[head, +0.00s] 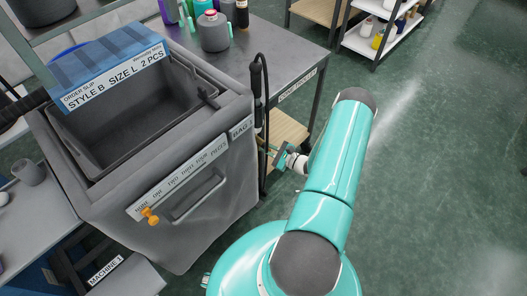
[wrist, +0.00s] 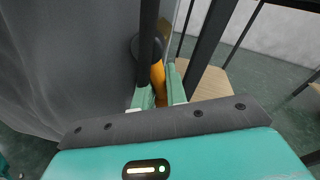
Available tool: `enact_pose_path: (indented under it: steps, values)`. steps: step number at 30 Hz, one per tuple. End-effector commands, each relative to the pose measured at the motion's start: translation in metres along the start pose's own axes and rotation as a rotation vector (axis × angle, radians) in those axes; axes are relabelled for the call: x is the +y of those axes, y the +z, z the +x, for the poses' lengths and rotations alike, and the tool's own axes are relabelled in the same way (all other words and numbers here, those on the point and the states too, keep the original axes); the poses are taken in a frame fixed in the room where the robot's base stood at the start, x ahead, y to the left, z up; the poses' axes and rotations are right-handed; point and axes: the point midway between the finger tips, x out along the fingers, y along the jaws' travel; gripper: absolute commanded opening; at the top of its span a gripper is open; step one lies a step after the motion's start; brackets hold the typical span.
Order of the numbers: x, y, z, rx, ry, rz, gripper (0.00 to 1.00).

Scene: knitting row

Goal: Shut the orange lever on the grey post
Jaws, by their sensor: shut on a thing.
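The orange lever (wrist: 158,74) shows in the wrist view between the two green fingers of my gripper (wrist: 160,90), which is shut on it. The lever stands beside a dark upright post (wrist: 146,45), with a dark rounded part behind it. The lever's far end and its pivot are partly hidden, so its angle is unclear. In the head view my gripper (head: 277,153) is at the right side of the grey bin, close to the dark post (head: 257,105), and the lever is too small there to make out clearly.
The grey fabric bin (head: 190,210) stands left of my gripper, with an orange knob (head: 150,215) on its front. A metal table (head: 270,55) is behind, with a wooden lower shelf (head: 288,128). Green floor (head: 440,190) is free at right.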

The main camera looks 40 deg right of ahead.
Motion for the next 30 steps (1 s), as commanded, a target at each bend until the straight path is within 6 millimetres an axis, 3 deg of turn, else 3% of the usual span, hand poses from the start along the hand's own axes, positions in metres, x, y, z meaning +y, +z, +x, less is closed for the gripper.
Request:
enact_pose_path:
  steps: [30]
  values:
    - [-0.034,0.018,-0.007,0.18,-0.001,-0.927,0.0]
